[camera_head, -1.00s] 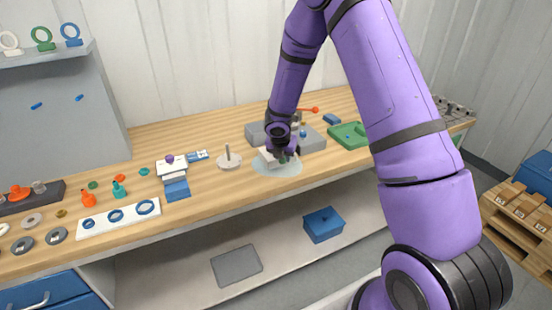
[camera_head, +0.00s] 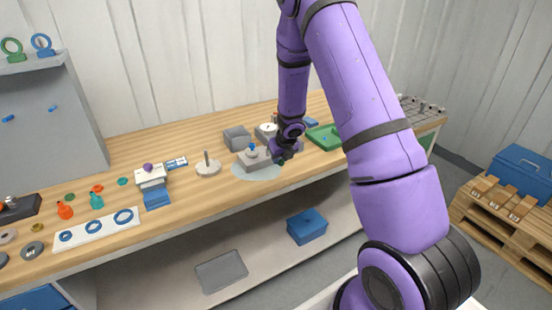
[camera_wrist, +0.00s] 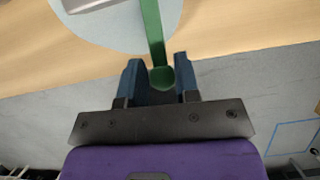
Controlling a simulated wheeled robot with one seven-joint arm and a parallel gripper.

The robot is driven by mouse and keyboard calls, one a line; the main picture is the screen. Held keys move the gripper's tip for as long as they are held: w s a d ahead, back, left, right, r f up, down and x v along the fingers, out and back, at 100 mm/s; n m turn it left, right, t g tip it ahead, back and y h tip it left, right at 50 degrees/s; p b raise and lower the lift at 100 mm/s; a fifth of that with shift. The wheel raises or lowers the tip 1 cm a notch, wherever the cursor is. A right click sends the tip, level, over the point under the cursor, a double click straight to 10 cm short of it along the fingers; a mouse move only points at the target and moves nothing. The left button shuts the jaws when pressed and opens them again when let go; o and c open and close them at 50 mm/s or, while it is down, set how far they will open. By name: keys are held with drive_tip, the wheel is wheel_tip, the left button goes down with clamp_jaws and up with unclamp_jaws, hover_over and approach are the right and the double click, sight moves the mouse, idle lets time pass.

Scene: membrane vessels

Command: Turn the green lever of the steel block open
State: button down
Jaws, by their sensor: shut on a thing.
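The steel block (camera_head: 253,160) is a low grey block with a blue knob on top, on a pale round mat (camera_head: 256,174) on the bench. One edge of the block (camera_wrist: 88,4) shows at the top left of the wrist view. The green lever (camera_wrist: 153,32) runs down the wrist view to a rounded end. My gripper (camera_wrist: 158,74) is shut on that end, one dark finger on each side. In the head view my gripper (camera_head: 283,159) is at the block's right side, near the bench's front edge, and it hides most of the lever.
A grey block (camera_head: 237,138) and a gauge-topped block (camera_head: 266,130) stand close behind. A disc with a post (camera_head: 208,166) is to the left, a green tray (camera_head: 323,137) to the right. An open shelf with a blue box (camera_head: 307,226) lies below the bench.

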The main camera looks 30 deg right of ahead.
drive_tip(key=shift+d+n, duration=0.3)
drive_tip(key=shift+n, duration=0.1)
drive_tip(key=c, duration=1.1)
unclamp_jaws()
drive_tip(key=shift+d, duration=0.1)
drive_tip(key=shift+r, duration=0.1)
drive_tip(key=v, duration=1)
drive_tip(key=shift+r, duration=0.3)
drive_tip(key=shift+r, duration=0.1)
